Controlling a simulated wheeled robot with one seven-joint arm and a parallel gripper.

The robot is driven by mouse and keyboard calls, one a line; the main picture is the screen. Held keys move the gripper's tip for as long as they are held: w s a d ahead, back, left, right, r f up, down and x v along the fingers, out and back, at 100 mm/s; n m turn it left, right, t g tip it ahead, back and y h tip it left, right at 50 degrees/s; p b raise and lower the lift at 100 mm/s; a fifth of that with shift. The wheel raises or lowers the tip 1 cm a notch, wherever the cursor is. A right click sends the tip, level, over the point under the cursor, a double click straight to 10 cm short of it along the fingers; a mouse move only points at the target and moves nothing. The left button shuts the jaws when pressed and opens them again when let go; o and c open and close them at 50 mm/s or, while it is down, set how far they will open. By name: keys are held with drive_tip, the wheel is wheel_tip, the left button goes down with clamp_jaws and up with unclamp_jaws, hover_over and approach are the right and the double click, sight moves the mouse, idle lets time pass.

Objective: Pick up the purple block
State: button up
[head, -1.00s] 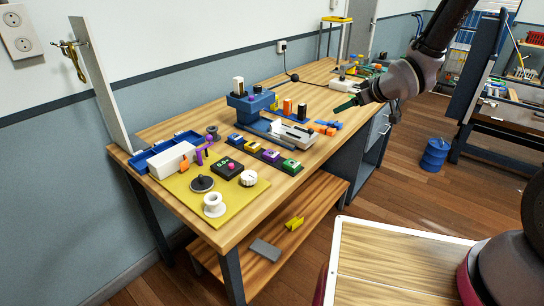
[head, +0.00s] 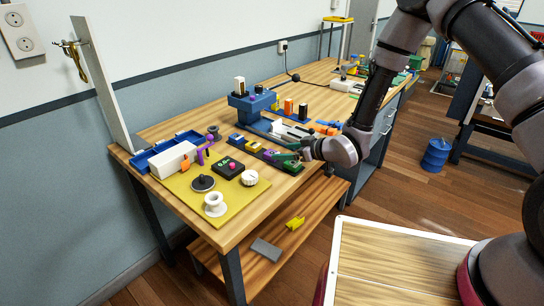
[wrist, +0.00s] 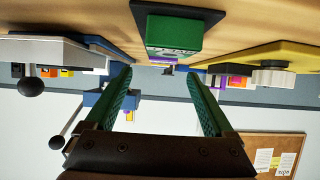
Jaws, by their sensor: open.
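The purple block (head: 268,153) sits in the row of coloured blocks on the bench, between the yellow block (head: 253,146) and the green block (head: 289,166). It is partly covered by my gripper in the head view. My gripper (head: 284,152) is open and empty, with green fingers, low over the purple and green end of the row. In the wrist view, which is upside down, the open fingers (wrist: 160,78) point toward the row. The green block (wrist: 174,34) is nearest there, and a small purple patch (wrist: 168,67) shows behind it, perhaps the purple block.
A blue block (head: 236,139) ends the row. A blue stand (head: 252,103) rises behind it. A yellow mat (head: 228,202) with a white knob (head: 249,178) and spool (head: 215,204) lies nearer. A white-grey fixture with a black-knobbed lever (wrist: 57,142) stands close beside the gripper.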

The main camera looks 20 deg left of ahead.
drive_tip(key=x, duration=0.5)
drive_tip(key=shift+s+f, duration=0.2)
clamp_jaws()
